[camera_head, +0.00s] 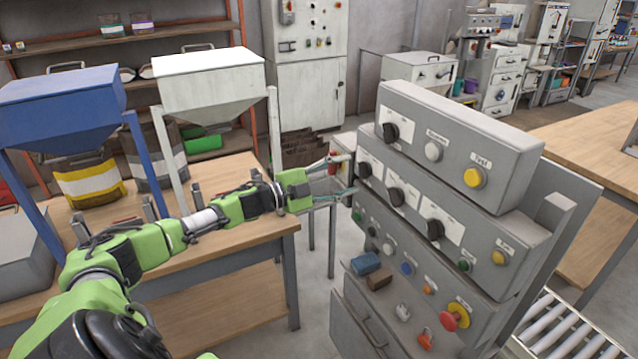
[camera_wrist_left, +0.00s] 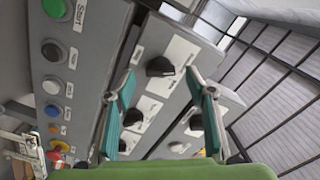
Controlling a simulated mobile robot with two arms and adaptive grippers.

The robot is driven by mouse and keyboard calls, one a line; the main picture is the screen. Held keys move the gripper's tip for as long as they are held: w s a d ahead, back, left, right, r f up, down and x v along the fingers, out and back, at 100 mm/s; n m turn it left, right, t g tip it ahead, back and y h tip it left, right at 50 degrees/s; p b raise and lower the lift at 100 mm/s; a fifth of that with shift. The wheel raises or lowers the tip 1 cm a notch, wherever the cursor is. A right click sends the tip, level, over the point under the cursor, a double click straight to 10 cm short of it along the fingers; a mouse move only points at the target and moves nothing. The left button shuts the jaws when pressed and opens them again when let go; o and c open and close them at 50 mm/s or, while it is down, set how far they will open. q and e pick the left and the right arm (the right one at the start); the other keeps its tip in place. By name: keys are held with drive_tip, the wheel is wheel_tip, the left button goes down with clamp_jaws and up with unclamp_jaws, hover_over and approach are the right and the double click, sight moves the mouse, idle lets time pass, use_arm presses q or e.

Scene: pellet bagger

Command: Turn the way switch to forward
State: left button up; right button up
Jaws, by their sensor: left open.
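The grey control panel (camera_head: 480,185) carries several black rotary switches, and their labels are too small to read, so I cannot tell which is the way switch. In the head view the middle row has a left switch (camera_head: 364,170), a middle switch (camera_head: 397,196) and a right switch (camera_head: 435,230). Another black switch (camera_head: 391,132) sits on the top row. My left gripper (camera_head: 343,176) is open at the panel's left end, near the middle row's left switch. In the left wrist view a black switch (camera_wrist_left: 160,67) shows between the open fingers (camera_wrist_left: 162,73); contact is not clear.
Push buttons and a red emergency stop (camera_head: 455,317) sit on the lower panel; a blue block (camera_head: 366,263) lies on its ledge. A wooden table (camera_head: 240,235) with blue (camera_head: 62,98) and white (camera_head: 208,80) hoppers stands left. A roller conveyor (camera_head: 565,330) is at lower right.

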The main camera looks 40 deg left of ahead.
use_arm(q)
drive_tip(key=v, duration=0.8)
drive_tip(key=shift+s, duration=0.25)
drive_tip(key=shift+a, duration=0.1)
idle(0.3)
